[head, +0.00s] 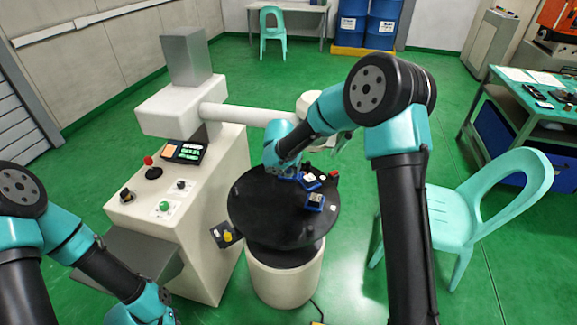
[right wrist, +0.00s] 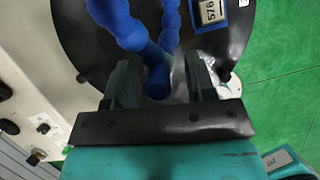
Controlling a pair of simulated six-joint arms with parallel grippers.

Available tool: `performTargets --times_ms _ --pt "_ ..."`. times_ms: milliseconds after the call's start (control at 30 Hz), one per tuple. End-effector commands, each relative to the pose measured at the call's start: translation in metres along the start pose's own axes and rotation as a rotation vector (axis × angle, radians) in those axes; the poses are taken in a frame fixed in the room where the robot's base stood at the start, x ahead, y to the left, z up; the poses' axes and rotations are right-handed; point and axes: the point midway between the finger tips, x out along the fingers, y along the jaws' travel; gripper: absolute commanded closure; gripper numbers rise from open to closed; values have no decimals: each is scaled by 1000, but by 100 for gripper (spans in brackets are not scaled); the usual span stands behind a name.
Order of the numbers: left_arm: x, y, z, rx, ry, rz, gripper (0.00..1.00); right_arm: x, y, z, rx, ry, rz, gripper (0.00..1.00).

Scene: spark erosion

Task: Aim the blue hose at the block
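A blue segmented hose (right wrist: 127,32) rises from the black round table in the right wrist view, and a second blue length runs beside it. My right gripper (right wrist: 160,85) has its two fingers apart, with the lower hose between them and a gap at the right finger. In the head view this gripper (head: 283,165) is over the table, and my arm hides most of the hose. A blue-framed block marked 576 (right wrist: 212,12) lies beyond the right finger. My left gripper (head: 150,312) is low at the left, partly cut off.
The black round table (head: 255,215) stands on a white pedestal. A white machine (head: 215,235) with buttons stands left of it, its horizontal arm (head: 240,115) reaching behind the table. A turquoise chair (head: 450,215) is at the right. Small black pegs stand around the table's rim.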

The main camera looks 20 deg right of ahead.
Motion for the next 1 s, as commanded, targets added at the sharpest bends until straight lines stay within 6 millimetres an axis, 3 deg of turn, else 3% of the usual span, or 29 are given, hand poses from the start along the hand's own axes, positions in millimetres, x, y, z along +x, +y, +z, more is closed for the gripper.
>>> performTargets --times_ms 267,467,1000 --pt "0 0 0 0 0 0 100 -3 2 -1 -3 0 3 49" --pt "0 0 0 0 0 0 100 -19 2 -1 -4 -2 5 49" --pt "0 0 0 0 0 0 100 -118 2 -1 -2 -2 6 49"
